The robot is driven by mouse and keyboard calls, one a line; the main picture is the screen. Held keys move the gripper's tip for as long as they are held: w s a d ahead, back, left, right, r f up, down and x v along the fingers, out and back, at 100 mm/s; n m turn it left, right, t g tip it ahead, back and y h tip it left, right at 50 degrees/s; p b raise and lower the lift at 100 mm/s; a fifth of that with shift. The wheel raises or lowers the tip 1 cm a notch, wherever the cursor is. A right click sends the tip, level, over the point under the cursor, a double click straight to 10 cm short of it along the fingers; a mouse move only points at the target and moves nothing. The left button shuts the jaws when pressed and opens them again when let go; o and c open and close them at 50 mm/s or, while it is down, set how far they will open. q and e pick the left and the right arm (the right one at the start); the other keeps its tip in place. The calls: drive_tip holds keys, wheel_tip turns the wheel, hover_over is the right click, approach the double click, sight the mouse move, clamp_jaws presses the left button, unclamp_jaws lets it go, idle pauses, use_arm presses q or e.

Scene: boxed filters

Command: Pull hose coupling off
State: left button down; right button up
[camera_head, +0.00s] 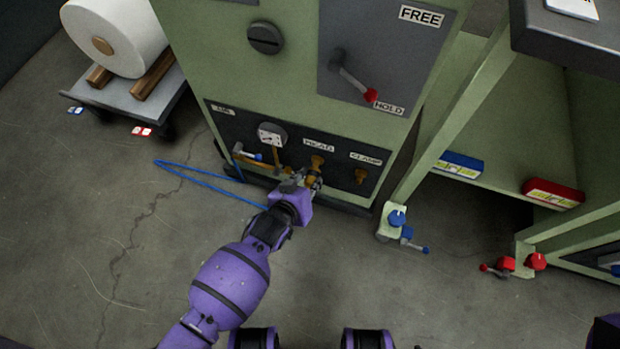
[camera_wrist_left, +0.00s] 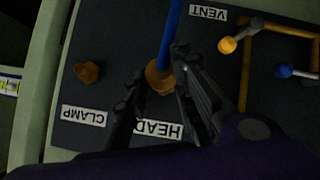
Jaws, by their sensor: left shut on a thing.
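The blue hose (camera_head: 210,184) lies looped on the floor at the cabinet's foot and runs to my left gripper. In the left wrist view the blue hose (camera_wrist_left: 171,35) meets a brass hose coupling (camera_wrist_left: 158,78) by the HEAD label (camera_wrist_left: 158,129). My left gripper (camera_head: 308,181) is at the lower panel, just below the brass HEAD fitting (camera_head: 316,162). Its fingers (camera_wrist_left: 158,92) lie either side of the coupling, shut on it. I cannot tell whether the coupling is still seated on the port. My right gripper is out of view.
The brass CLAMP fitting (camera_head: 361,176) is close on the right. A gauge (camera_head: 272,135) and a blue-tipped valve lever (camera_head: 247,153) are on the left. The FREE/HOLD lever (camera_head: 354,80) is above. A green shelf (camera_head: 500,135) stands at right; the floor at left is mostly clear.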

use_arm(q)
drive_tip(key=shift+s+a, duration=0.2)
drive_tip(key=shift+s, duration=0.25)
drive_tip(key=shift+s+a+p, duration=0.2)
drive_tip(key=shift+s+p, duration=0.15)
drive_tip(key=shift+s, duration=0.2)
drive_tip(key=shift+s+a+p, duration=0.15)
drive_tip(key=shift+s+p, duration=0.15)
drive_tip(key=shift+s, duration=0.2)
drive_tip(key=shift+s, duration=0.1)
drive_tip(key=s+a+p, duration=0.2)
drive_tip(key=s+p, duration=0.1)
drive_tip(key=s, duration=0.5)
drive_tip(key=shift+s+a, duration=0.2)
drive_tip(key=shift+a, duration=0.2)
